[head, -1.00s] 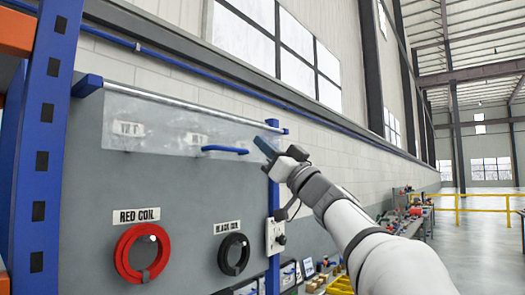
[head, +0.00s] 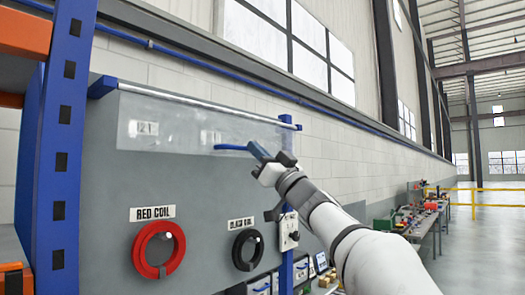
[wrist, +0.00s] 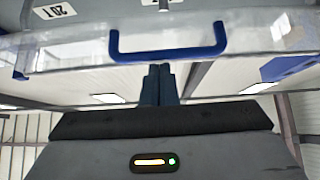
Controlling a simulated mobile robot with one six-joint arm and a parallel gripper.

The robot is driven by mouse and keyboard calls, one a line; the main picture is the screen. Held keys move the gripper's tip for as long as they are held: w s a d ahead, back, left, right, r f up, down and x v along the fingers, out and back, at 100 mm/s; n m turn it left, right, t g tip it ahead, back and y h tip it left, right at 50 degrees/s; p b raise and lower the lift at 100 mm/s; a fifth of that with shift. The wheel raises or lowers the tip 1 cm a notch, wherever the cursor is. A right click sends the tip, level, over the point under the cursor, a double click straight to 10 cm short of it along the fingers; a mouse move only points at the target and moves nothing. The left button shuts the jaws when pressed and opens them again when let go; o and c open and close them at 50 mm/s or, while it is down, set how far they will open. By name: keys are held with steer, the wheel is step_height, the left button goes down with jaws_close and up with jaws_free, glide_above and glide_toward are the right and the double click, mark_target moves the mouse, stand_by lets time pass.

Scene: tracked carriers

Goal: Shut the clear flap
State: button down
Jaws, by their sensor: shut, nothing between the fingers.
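The clear flap (head: 180,131) hangs along the top of the grey panel, below a metal rail, and carries a blue handle (head: 232,148) at its lower edge. It looks swung out somewhat from the panel. In the wrist view the flap (wrist: 75,50) spans the frame, with the blue handle (wrist: 168,55) near the middle. My gripper (head: 256,150) is at the right end of the handle in the head view. In the wrist view my gripper (wrist: 160,70) has its fingers together just below the handle, with nothing between them. I cannot tell whether they touch it.
A red coil (head: 140,262) and a black coil (head: 237,252) hang on the panel below the flap. A blue post (head: 62,150) stands at the left. A white switch box (head: 288,231) is on the right post. Open floor lies at the right.

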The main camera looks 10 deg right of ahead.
steer(key=shift+w+f, duration=0.15)
steer(key=shift+f, duration=0.15)
steer(key=s+d+f+b, duration=0.2)
steer(key=s+d+f, duration=0.2)
steer(key=s, duration=0.5)
steer(key=shift+d, duration=1.2)
step_height(320, 180, down, 26)
steer(key=w+d+m+g+h, duration=0.1)
steer(key=m+g+h, duration=0.1)
steer(key=m+h, duration=0.55)
steer(key=d+m+g+h, duration=0.2)
steer(key=m+g+h, duration=0.15)
steer(key=h, duration=0.75)
steer(key=s+a+f+n+g+y, duration=0.1)
steer(key=s+a+f+g, duration=0.2)
steer(key=s+f, duration=0.4)
steer(key=s+a+f+n+g+y, duration=0.1)
steer(key=s+a+f+g, duration=0.2)
steer(key=s+f+g, duration=0.2)
steer(key=s+a+f+n+g+y, duration=0.1)
steer(key=s+a+f+g, duration=0.2)
steer(key=s+f, duration=0.7)
step_height(320, 180, down, 4)
steer(key=shift+s+a+f+n+g, duration=0.2)
steer(key=shift+s+n+g, duration=0.15)
steer(key=shift+g, duration=0.4)
